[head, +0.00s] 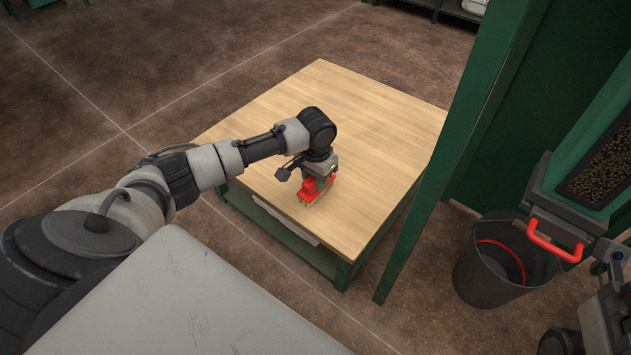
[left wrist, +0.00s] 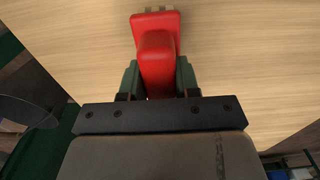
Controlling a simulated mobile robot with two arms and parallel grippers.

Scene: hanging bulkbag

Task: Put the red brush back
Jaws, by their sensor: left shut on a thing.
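The red brush (head: 310,193) is at the wooden table top (head: 375,125), near the table's front edge. In the left wrist view the brush (left wrist: 157,50) shows its red handle between the two green fingers and its wider red head beyond them. My left gripper (head: 320,172) points down over the table and is shut on the brush. The same gripper (left wrist: 158,82) shows from behind in the left wrist view. I cannot tell whether the bristles touch the wood. My right gripper is not clearly in view.
A dark bucket (head: 490,275) stands on the floor right of the table. A green post (head: 465,130) rises between them. A red handle (head: 555,240) sits on a drawer-like part at the right, beside a trough of brown grains (head: 603,165). The rest of the table top is clear.

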